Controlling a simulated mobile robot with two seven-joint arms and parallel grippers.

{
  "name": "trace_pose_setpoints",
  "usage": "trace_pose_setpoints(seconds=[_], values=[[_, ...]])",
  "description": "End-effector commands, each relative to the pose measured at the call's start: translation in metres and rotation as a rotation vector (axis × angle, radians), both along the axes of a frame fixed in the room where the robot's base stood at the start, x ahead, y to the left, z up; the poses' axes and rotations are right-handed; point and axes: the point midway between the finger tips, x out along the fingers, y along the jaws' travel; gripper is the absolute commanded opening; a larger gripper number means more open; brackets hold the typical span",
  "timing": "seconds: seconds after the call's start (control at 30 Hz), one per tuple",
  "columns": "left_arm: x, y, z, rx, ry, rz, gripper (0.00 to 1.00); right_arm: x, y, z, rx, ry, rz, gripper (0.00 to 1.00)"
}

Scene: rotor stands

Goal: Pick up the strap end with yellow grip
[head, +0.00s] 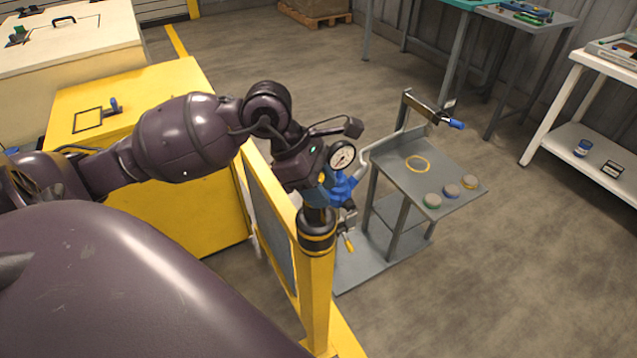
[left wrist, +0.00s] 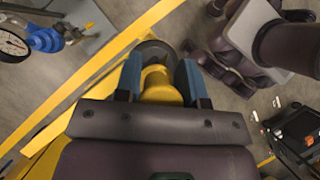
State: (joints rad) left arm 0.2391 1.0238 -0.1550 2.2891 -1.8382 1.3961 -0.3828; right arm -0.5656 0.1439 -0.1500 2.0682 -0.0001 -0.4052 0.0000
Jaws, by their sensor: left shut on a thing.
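My left gripper (head: 317,205) is at the top of a yellow post with a black, yellow-banded cap (head: 317,235). In the left wrist view its two blue fingers (left wrist: 160,82) are shut on a yellow grip (left wrist: 158,90), which I take as the strap end. A dark round ring (left wrist: 155,48) shows just beyond the grip. In the head view the gripper mostly hides the grip. I cannot tell whether the strap end is clear of the cap. My right gripper is not in view.
Beside the gripper are a dial gauge (head: 342,156) and a blue fitting (head: 342,187), close by. A grey stand (head: 440,170) with several round pieces is to the right. A yellow cabinet (head: 190,195) is behind the arm. Open floor lies at the lower right.

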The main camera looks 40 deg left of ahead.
Motion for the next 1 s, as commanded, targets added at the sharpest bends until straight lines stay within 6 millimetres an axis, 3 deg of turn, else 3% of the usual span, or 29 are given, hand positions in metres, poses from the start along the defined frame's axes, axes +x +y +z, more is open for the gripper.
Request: trace_pose_setpoints(seconds=[0.27,0.7,1.0], values=[[0.001,0.000,0.034,0.002,-0.008,-0.001,0.08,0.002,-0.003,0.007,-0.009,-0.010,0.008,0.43],[0.000,0.000,0.145,0.003,-0.009,0.000,0.08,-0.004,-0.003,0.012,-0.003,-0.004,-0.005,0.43],[0.000,0.000,0.190,0.000,-0.003,0.001,0.08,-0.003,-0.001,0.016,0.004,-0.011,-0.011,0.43]])
